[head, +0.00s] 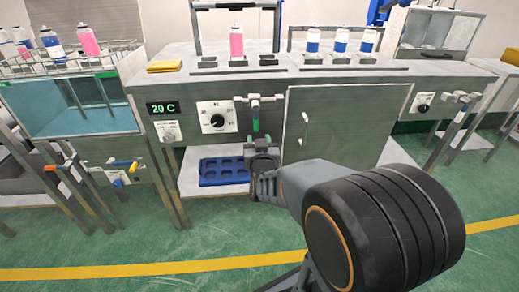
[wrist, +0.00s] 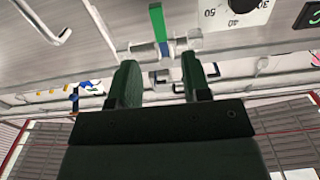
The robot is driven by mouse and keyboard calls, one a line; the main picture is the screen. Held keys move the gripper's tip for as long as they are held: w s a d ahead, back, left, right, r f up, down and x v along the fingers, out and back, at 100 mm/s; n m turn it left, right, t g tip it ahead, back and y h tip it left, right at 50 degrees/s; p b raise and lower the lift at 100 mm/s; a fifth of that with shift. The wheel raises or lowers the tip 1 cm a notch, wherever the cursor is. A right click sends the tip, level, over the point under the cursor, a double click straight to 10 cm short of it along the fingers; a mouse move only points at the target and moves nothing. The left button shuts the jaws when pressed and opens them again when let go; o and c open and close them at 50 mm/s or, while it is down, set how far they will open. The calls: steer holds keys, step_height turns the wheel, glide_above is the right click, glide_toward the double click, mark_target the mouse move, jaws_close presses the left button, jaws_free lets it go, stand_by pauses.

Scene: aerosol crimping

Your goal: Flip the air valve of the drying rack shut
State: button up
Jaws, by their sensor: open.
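A metal valve with a green lever (head: 255,122) sits on the front panel of the middle bench. The lever hangs down from the pipe fitting. In the wrist view, which looks upside down, the green lever (wrist: 157,22) points to the top edge, with a blue part beside it. My gripper (head: 262,146) is just below and in front of this valve, and its fingers are apart. In the wrist view the gripper (wrist: 161,66) has nothing between its fingertips, and the fitting lies just beyond them. I cannot tell whether a finger touches it.
A dial (head: 216,118) and a 20 C display (head: 162,107) are left of the valve; a cabinet door with a handle (head: 304,128) is right. A blue tray (head: 222,172) lies below. Other valves have orange (head: 53,167) and yellow (head: 125,164) levers.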

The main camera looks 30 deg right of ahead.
steer(key=shift+b+v, duration=1.85)
steer(key=shift+b, duration=0.6)
steer(key=shift+f, duration=0.1)
